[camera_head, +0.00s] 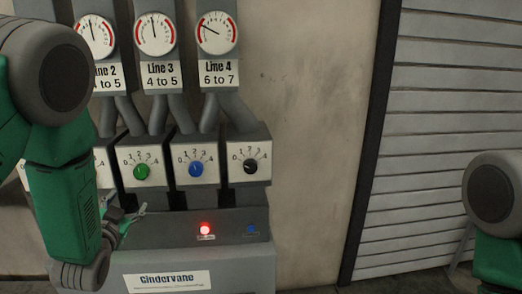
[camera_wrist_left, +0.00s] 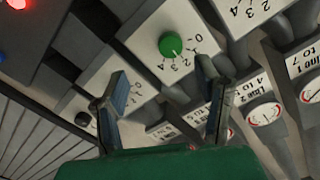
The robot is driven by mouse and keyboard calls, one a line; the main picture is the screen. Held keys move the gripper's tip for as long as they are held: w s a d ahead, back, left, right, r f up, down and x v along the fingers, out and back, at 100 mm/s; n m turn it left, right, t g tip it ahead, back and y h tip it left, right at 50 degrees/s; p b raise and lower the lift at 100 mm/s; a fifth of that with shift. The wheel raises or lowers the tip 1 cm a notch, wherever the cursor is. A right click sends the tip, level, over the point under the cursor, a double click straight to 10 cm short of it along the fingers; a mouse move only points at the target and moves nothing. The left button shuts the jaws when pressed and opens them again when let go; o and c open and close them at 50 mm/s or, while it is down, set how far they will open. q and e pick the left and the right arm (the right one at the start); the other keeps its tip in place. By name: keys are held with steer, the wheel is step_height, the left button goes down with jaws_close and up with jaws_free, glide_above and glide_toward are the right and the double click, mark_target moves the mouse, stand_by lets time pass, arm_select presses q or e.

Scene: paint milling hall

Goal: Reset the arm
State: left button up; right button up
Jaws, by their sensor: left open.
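My left arm reaches down in front of the left part of a control panel in the head view. My left gripper (camera_head: 132,216) is open and empty, beside the panel's lower ledge and below the green knob (camera_head: 141,171). In the left wrist view, my left gripper (camera_wrist_left: 160,78) has its two fingers spread apart, with the green knob (camera_wrist_left: 170,44) beyond the gap. The blue knob (camera_head: 196,169) and black knob (camera_head: 250,166) stand to the right in the head view. My right arm shows at the right edge; its gripper is out of view.
Gauges for Line 2 (camera_head: 95,38), Line 3 (camera_head: 155,35) and Line 4 (camera_head: 217,34) sit above the knobs. A lit red lamp (camera_head: 204,230) and a blue button (camera_head: 252,229) are on the ledge. Bare wall (camera_head: 320,130) and a slatted shutter (camera_head: 460,90) lie right.

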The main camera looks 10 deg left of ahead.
arm_select(q)
steer(key=s+d+f+n+g+h, duration=0.1)
steer(key=s+d+f+g, duration=0.1)
steer(key=s+f+g, duration=0.5)
steer(key=s+d+f+h, duration=0.1)
steer(key=s+d+f, duration=0.35)
steer(key=f, duration=0.75)
steer(key=s+d+f+g, duration=0.1)
steer(key=s+f+g, duration=0.2)
steer(key=s, duration=0.5)
steer(key=s+d+f+n+g+h, duration=0.1)
steer(key=s+d+f+g, duration=0.1)
steer(key=s, duration=0.7)
steer(key=s+d+f+g+h, duration=0.1)
steer(key=s+f+g, duration=0.3)
steer(key=s, duration=0.4)
steer(key=shift+s+d+f+n, duration=0.3)
steer(key=shift+d+f, duration=0.2)
steer(key=shift+d, duration=0.1)
steer(key=shift+w, duration=0.15)
